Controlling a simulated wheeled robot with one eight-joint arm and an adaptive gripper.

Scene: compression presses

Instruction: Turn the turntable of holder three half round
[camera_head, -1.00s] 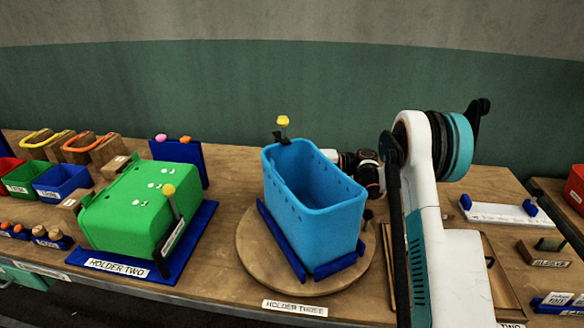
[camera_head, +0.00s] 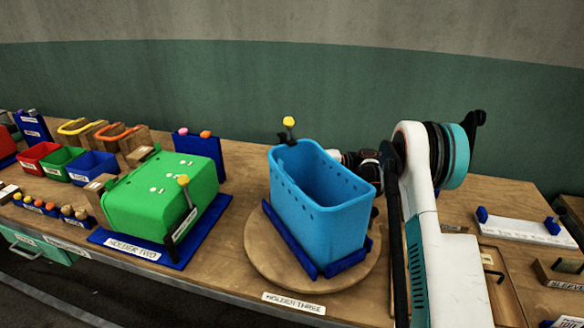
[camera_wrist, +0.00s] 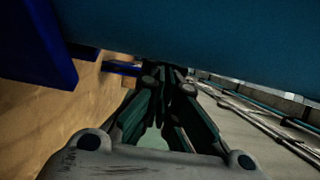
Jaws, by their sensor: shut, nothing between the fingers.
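The turntable (camera_head: 258,258) of holder three is a round wooden disc behind the HOLDER THREE label (camera_head: 293,303). On it, blue rails (camera_head: 290,243) hold a tall, open blue bin (camera_head: 318,212) set diagonally. A black lever with a yellow knob (camera_head: 288,121) rises at the bin's far end. In the head view my arm reaches behind the bin's right side, and the bin hides my fingertips. In the wrist view my gripper (camera_wrist: 168,74) is shut and empty, its fingertips close beneath the blue bin wall (camera_wrist: 200,35). I cannot tell if they touch.
Holder two, with a green bin (camera_head: 165,195) on a blue base, stands left of the turntable. Small coloured bins (camera_head: 92,167) stand farther left. A white tray with blue ends (camera_head: 525,229) and a wooden frame lie to the right. A green wall stands behind.

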